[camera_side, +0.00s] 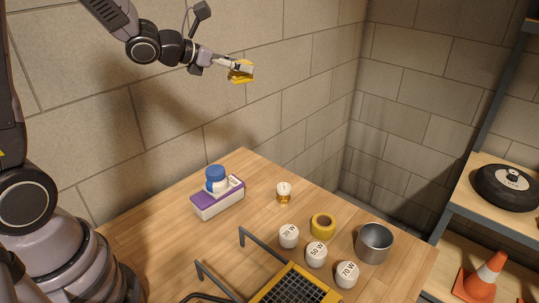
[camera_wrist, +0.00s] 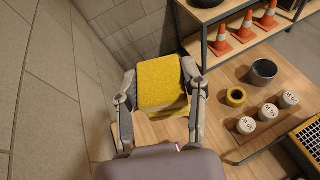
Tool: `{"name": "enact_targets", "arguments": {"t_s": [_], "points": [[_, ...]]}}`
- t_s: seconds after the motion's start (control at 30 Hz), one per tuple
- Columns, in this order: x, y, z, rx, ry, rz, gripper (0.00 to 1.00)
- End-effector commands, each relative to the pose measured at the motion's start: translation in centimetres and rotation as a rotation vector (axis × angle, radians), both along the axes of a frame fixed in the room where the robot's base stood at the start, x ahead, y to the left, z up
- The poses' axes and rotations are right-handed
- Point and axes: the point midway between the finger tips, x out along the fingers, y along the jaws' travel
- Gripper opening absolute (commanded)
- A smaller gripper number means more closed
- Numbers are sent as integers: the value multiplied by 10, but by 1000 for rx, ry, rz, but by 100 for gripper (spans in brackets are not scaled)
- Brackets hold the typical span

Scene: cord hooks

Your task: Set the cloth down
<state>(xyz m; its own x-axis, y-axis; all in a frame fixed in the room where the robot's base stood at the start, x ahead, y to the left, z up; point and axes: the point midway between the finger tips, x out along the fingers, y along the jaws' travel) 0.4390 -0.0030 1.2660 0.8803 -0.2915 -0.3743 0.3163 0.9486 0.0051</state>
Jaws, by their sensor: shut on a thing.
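My gripper (camera_side: 232,69) is shut on a yellow cloth (camera_side: 241,73), holding it high above the back of the wooden table (camera_side: 150,232) near the wall. In the wrist view the folded cloth (camera_wrist: 161,82) sits between the two fingers (camera_wrist: 161,88) of my gripper and hides part of the table behind it. The cloth touches nothing but my gripper.
A purple-and-white box (camera_side: 217,203) with a blue-capped container (camera_side: 215,178) stands at the table's left back. A small amber-based jar (camera_side: 284,192), yellow tape roll (camera_side: 323,225), metal cup (camera_side: 374,243), several white wattage-marked pieces (camera_side: 316,254) and a yellow-framed grid (camera_side: 300,286) occupy the right and front.

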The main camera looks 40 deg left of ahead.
Motion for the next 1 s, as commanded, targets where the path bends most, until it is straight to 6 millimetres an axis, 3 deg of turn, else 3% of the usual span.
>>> {"name": "enact_targets", "arguments": {"t_s": [0.33,0.47,0.6,0.77,0.87,1.0], "points": [[-33,-55,-21,-3,14,-451,7],[-66,-83,-37,-4,15,-773,7],[-111,-102,-56,-4,14,-1167,7],[-166,-102,-77,-1,11,-1643,7],[-199,-90,-89,0,9,-1949,7],[-238,-60,-99,4,7,-2379,7]]}}
